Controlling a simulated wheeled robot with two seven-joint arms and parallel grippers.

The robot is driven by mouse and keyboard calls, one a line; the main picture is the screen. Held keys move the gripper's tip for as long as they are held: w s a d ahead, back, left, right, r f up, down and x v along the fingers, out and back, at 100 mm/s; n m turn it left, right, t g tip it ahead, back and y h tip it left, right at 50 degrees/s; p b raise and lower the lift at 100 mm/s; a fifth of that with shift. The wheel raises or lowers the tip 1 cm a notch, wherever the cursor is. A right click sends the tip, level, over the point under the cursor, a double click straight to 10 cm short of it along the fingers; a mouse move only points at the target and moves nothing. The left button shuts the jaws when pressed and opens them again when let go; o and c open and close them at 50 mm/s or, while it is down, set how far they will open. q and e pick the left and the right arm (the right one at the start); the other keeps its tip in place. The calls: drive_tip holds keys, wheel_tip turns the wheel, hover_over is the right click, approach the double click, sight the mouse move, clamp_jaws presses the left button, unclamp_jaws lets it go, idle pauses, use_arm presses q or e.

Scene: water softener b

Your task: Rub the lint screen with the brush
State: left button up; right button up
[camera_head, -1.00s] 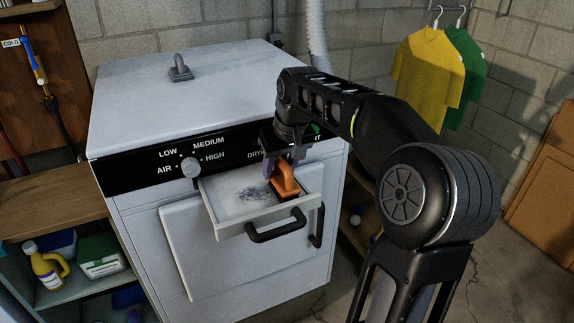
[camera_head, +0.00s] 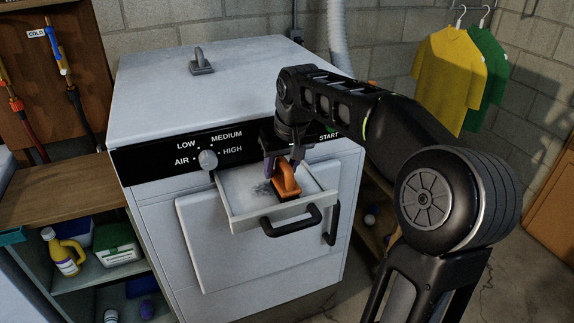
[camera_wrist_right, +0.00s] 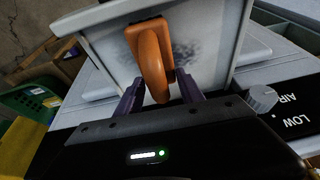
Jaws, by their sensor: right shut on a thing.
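The lint screen (camera_head: 238,189) is a pale panel in a shallow pulled-out tray on the dryer's front, with a black handle. A dark grey lint patch (camera_head: 262,189) lies on it, partly hidden by the brush. The brush (camera_head: 288,179) has an orange body and raised handle, and sits over the screen. My right gripper (camera_head: 281,168) is shut on the brush handle. In the right wrist view the purple fingers (camera_wrist_right: 160,97) stand either side of the orange brush (camera_wrist_right: 151,62), with grey lint beside it. Whether the bristles touch the screen is hidden. My left gripper is out of view.
The white dryer (camera_head: 230,75) has a temperature knob (camera_head: 208,159) left of the tray and a closed door below it. A wooden shelf (camera_head: 60,190) with a yellow bottle (camera_head: 66,252) stands left. Shirts (camera_head: 450,65) hang at the right.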

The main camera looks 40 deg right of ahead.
drive_tip(key=shift+a+f, duration=0.25)
drive_tip(key=shift+w+a, duration=0.3)
drive_tip(key=shift+a, duration=0.65)
drive_tip(key=shift+w+a+r, duration=0.1)
drive_tip(key=shift+w+a, duration=0.05)
drive_tip(key=shift+a, duration=0.35)
drive_tip(key=shift+a, duration=0.1)
drive_tip(key=shift+w+a+r, duration=0.1)
drive_tip(key=shift+w+a, duration=0.2)
drive_tip(key=shift+a, duration=0.4)
drive_tip(key=shift+w+a+r, duration=0.1)
drive_tip(key=shift+w+a, duration=0.2)
drive_tip(key=shift+a, duration=0.35)
